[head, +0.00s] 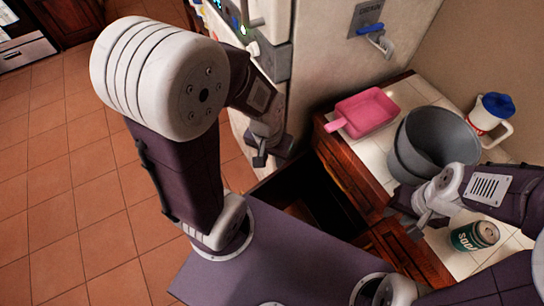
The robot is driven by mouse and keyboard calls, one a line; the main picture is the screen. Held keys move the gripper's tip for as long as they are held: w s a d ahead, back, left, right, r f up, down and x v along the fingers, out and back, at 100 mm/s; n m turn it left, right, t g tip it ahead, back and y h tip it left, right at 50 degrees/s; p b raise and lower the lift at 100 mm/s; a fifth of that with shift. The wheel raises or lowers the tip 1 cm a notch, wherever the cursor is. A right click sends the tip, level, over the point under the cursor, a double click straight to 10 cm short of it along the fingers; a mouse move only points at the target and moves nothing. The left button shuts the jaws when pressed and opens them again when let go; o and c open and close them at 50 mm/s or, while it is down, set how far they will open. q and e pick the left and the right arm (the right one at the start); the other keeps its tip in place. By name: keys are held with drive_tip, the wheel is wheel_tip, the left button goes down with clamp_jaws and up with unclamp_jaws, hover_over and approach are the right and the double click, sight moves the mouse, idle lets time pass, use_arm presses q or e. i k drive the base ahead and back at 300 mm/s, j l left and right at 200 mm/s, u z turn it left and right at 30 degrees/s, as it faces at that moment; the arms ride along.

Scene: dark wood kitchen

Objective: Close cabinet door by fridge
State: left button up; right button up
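The cabinet door (277,179) by the fridge (335,60) appears to stand open. Its dark top edge sticks out from the counter, and a dark gap (318,200) lies on its right. My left gripper (268,158) points down beside the fridge's front, just behind the door edge. Its fingers look apart and empty; whether one touches the door I cannot tell. My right gripper (412,224) is over the counter's front edge, fingers apart and empty. My own body hides the lower part of the door.
Open tiled floor (70,170) lies at the left.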

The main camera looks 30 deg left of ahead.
sight(283, 187)
drive_tip(key=k+j+z, duration=0.45)
drive_tip(key=j+z, duration=0.15)
drive_tip(key=j, duration=0.2)
drive_tip(key=j+z, duration=0.2)
drive_tip(key=j, duration=0.25)
drive_tip(key=j+z, duration=0.2)
drive_tip(key=j, duration=0.2)
drive_tip(key=k+j+z, duration=0.2)
drive_tip(key=j, duration=0.25)
drive_tip(key=j+z, duration=0.25)
drive_tip(key=j, duration=0.15)
drive_tip(key=k+j+z, duration=0.2)
drive_tip(key=j, duration=0.2)
drive_tip(key=i, duration=0.05)
